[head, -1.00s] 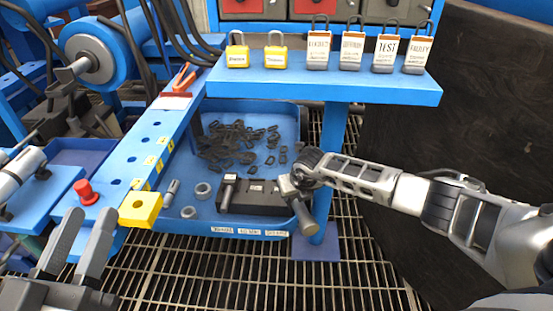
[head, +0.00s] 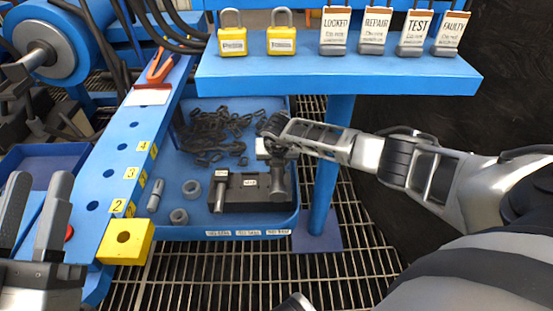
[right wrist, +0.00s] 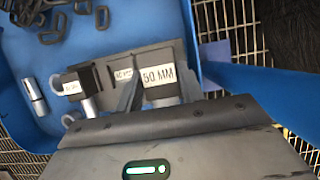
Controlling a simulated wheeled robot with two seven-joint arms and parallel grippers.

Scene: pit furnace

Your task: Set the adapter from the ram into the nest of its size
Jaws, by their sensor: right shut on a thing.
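The adapter hangs roughly upright over the right end of the dark nest block (head: 247,205). I cannot tell whether its lower end touches the block. Another adapter (head: 220,188) stands at the block's left end. My left gripper (head: 40,180) is open and empty at the left edge.
The blue tray (head: 180,231) holds dark chain links (head: 215,132), two grey rings (head: 191,188) and a small pin (head: 156,194). A blue shelf (head: 330,73) with padlocks and tags overhangs it. A blue post (head: 327,185) stands at right. A yellow block (head: 126,241) sits at left.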

